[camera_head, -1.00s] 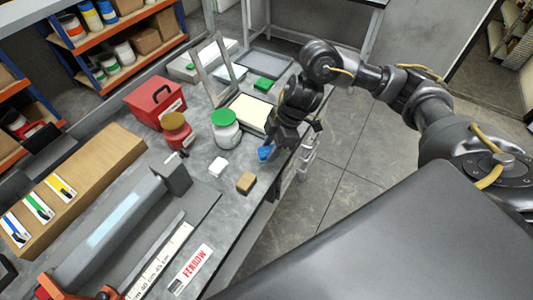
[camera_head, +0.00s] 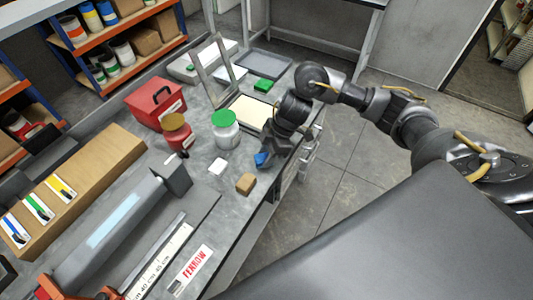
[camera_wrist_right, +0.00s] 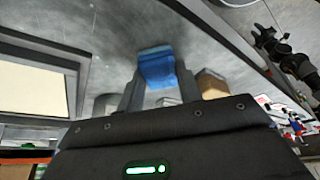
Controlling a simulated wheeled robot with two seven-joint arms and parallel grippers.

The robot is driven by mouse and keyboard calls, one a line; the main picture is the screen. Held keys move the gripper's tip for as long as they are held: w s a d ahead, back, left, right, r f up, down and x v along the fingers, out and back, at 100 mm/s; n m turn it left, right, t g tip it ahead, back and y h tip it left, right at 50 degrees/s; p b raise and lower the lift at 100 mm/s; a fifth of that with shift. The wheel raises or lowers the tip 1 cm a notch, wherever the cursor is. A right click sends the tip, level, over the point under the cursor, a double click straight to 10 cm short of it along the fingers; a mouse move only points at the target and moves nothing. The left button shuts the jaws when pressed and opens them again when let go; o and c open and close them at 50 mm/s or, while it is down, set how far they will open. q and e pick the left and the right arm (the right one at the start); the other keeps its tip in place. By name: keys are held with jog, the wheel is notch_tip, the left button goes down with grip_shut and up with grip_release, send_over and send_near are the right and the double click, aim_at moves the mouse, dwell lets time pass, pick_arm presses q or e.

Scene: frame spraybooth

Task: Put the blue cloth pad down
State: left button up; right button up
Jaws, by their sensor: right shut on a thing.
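The blue cloth pad (camera_head: 261,159) is between the fingers of my right gripper (camera_head: 265,152), near the right edge of the grey bench (camera_head: 209,199). In the right wrist view the blue pad (camera_wrist_right: 157,66) sits between the two fingertips (camera_wrist_right: 157,80), and the jaws are shut on it. The pad is close to the bench top; I cannot tell whether it touches it. My left gripper is not in view.
A tan block (camera_head: 245,183) and a white block (camera_head: 217,166) lie near the pad. A white jar with a green lid (camera_head: 225,129), a jar with an amber lid (camera_head: 177,131) and a red box (camera_head: 154,103) stand behind. A framed cream panel (camera_head: 250,111) lies further back.

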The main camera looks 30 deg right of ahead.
jog(key=shift+f, duration=0.2)
jog(key=o, duration=0.9)
jog(key=shift+r, duration=0.15)
jog(key=shift+d+r, duration=0.1)
jog(key=shift+r, duration=0.15)
jog(key=v, duration=1.1)
jog(key=shift+d+r, duration=0.15)
jog(key=shift+r, duration=0.15)
